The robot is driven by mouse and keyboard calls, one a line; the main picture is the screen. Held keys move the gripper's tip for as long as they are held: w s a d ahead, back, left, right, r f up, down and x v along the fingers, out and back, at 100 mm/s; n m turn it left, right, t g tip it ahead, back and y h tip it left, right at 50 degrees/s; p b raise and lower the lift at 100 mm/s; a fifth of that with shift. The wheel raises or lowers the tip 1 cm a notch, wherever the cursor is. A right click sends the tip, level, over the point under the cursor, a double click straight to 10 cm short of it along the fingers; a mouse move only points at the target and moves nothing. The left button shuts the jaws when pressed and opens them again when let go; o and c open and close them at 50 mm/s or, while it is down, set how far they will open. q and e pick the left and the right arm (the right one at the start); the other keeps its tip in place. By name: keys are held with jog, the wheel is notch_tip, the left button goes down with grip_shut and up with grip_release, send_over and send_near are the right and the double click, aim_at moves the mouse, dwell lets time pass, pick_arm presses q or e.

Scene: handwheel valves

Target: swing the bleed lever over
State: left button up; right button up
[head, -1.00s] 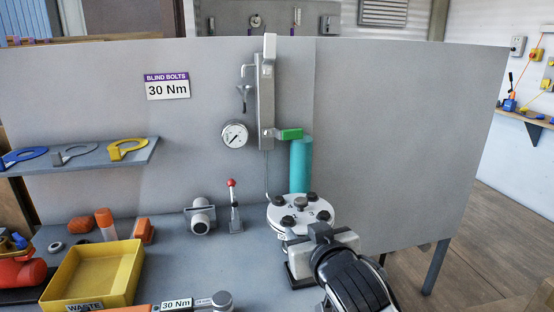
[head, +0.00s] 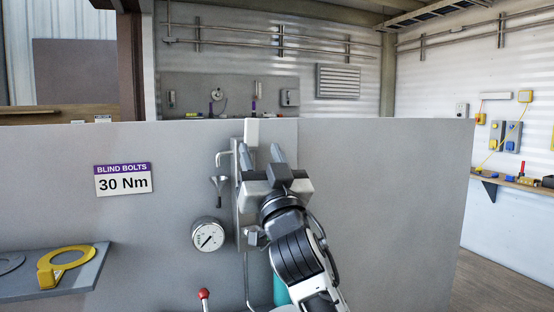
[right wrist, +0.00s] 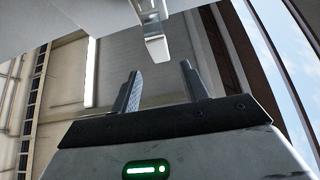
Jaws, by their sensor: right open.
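My right gripper (head: 260,160) is raised in front of the grey upright panel, fingers up and apart, with nothing between them. It overlaps the vertical metal gauge fixture (head: 251,132). In the right wrist view, the open fingers (right wrist: 162,84) point towards a pale metal piece (right wrist: 156,42), which lies beyond the tips with a gap. The green-handled lever seen earlier beside this fixture is hidden now behind my right arm. I cannot tell whether it is the bleed lever. A red-knobbed lever (head: 204,294) shows at the bottom edge. My left gripper is out of view.
A round pressure gauge (head: 208,235) and a small funnel (head: 219,187) are left of my arm. A shelf (head: 90,277) with a yellow ring tool (head: 66,266) juts out at lower left. The panel's right side (head: 400,200) is clear.

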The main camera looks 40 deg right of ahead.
aim_at(253, 130)
jog(key=p+x, duration=0.2)
jog(key=x, duration=0.4)
jog(key=shift+w+r, duration=0.15)
jog(key=shift+w, duration=0.1)
jog(key=shift+f, duration=0.2)
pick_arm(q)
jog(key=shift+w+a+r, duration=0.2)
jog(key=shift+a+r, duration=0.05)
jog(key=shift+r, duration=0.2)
pick_arm(e)
jog(key=c, duration=0.8)
jog(key=o, duration=0.9)
jog(key=shift+c, duration=0.2)
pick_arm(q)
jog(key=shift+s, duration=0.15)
